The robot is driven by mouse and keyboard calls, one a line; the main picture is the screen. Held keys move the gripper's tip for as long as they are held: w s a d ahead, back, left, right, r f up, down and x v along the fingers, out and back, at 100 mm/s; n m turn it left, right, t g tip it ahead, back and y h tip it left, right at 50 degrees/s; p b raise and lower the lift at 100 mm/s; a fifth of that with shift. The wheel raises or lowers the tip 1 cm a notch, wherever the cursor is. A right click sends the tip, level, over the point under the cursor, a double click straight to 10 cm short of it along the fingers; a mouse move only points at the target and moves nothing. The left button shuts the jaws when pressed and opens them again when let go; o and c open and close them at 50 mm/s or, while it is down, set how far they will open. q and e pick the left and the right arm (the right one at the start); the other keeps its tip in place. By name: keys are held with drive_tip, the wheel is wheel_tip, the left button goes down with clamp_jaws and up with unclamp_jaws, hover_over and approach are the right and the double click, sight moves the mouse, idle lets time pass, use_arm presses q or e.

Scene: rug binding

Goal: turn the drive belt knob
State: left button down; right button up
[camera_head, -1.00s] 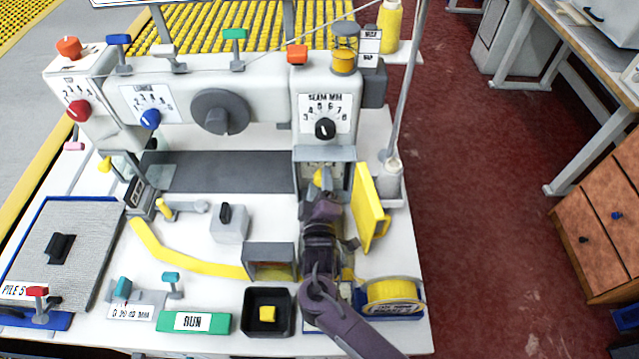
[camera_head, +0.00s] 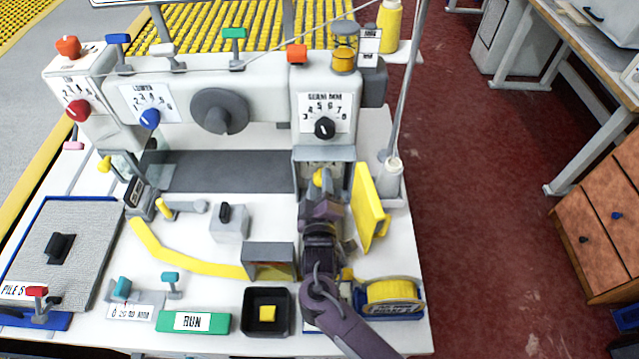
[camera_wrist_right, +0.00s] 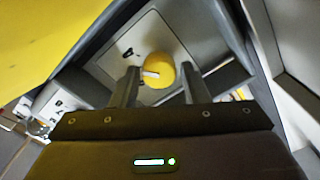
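A round yellow knob (camera_head: 319,178) with a white pointer mark sits in the grey open-fronted housing below the seam dial. I take it to be the drive belt knob, though no label on it is readable. In the right wrist view the knob (camera_wrist_right: 159,71) lies between the fingertips of my right gripper (camera_wrist_right: 159,80). The fingers are apart, with a gap showing beside the knob; I cannot tell whether they touch it. In the head view my right gripper (camera_head: 321,197) is just in front of the housing, its fingers partly hidden. My left gripper is out of view.
An open yellow door (camera_head: 369,208) stands close to the right of my gripper. A grey box (camera_head: 270,254) is to its left and a yellow tape roll (camera_head: 391,292) to its lower right. The machine head (camera_head: 258,80) overhangs behind.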

drive_tip(key=shift+o, duration=1)
